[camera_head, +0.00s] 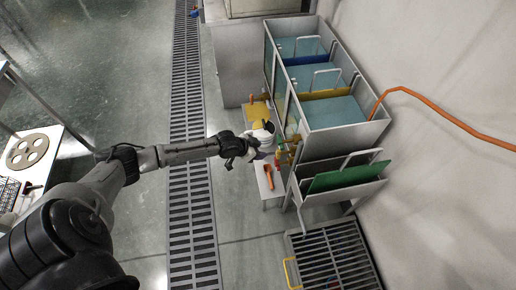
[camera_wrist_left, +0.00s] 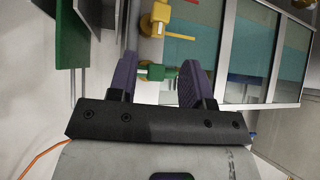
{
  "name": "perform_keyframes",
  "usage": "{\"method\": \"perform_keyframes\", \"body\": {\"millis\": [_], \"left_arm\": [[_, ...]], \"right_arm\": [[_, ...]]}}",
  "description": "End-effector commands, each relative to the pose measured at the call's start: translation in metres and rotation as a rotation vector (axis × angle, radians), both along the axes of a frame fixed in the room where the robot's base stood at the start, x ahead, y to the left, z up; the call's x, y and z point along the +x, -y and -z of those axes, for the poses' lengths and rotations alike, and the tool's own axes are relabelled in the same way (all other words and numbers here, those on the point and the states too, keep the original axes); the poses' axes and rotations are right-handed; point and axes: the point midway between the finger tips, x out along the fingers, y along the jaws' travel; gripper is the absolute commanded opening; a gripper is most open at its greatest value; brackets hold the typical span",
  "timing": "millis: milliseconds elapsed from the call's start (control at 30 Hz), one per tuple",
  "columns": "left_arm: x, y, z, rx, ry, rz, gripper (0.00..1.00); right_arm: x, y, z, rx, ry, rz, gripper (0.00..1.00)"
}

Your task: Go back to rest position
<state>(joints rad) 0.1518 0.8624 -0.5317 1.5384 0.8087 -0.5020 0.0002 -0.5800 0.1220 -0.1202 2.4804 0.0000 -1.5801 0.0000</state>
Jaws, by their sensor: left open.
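My left arm reaches in from the left in the head view. My left gripper (camera_head: 270,148) is beside the front of the tank unit (camera_head: 343,141), above a small white stand (camera_head: 273,190). In the left wrist view the two dark pads of the left gripper (camera_wrist_left: 166,68) stand apart. A green valve (camera_wrist_left: 158,71) shows between the pads in that view; I cannot tell whether they touch it. Nothing is seen clamped. A yellow valve (camera_wrist_left: 160,20) is beyond it. My right gripper is not in view.
An orange-handled tool (camera_head: 268,177) lies on the white stand. An orange hose (camera_head: 440,108) runs along the right wall. A floor grate (camera_head: 335,260) lies at the bottom. A table with a holed disc (camera_head: 27,151) is at left. Open floor lies left of the drain (camera_head: 188,100).

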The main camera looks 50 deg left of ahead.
Motion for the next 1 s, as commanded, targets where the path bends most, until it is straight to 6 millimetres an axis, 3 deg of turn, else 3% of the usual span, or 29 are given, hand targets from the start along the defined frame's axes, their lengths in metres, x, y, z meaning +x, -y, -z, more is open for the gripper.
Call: {"method": "perform_keyframes", "body": {"millis": [700,900,1000], "left_arm": [[-0.003,-0.001,0.0,0.004,-0.009,0.0,0.45],[-0.022,-0.013,0.017,0.108,-0.162,0.004,0.45],[-0.034,-0.011,0.014,0.236,-0.247,0.043,0.45]], "right_arm": [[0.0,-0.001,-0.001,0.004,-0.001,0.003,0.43],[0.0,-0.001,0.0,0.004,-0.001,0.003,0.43],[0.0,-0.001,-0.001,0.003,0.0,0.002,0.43]]}}
